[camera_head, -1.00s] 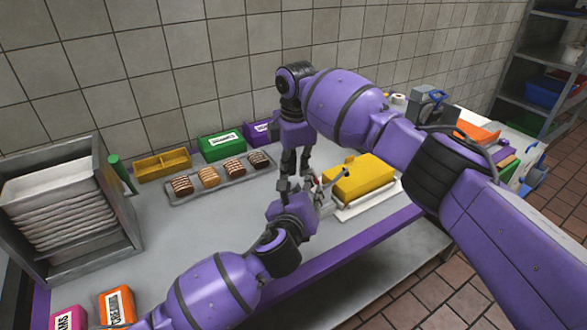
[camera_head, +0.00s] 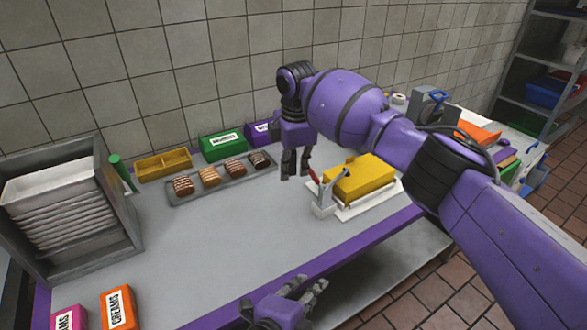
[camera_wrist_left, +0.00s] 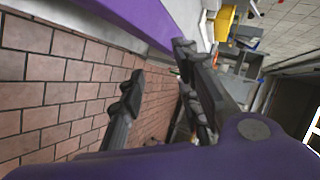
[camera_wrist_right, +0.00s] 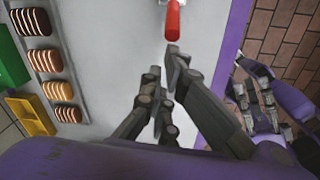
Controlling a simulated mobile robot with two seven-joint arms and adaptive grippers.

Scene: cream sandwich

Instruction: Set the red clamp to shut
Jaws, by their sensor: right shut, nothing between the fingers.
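The red clamp's handle (camera_head: 313,176) stands up, tilted, above a pale metal bracket at the left end of a white base (camera_head: 372,205). The handle also shows at the top of the right wrist view (camera_wrist_right: 174,22). A yellow block (camera_head: 362,178) sits on the base behind the bracket. My right gripper (camera_head: 294,174) points down, shut and empty, just left of the handle and apart from it. Its fingers show in its wrist view (camera_wrist_right: 165,72). My left gripper (camera_head: 306,290) is open and empty at the table's front edge, clear of the clamp.
A tray (camera_head: 177,200) of striped cakes lies behind, with a yellow divided box (camera_head: 163,165) and a green box (camera_head: 222,142) beyond. A tray rack (camera_head: 128,225) stands at left. The grey tabletop's middle is clear. My right arm spans the right side.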

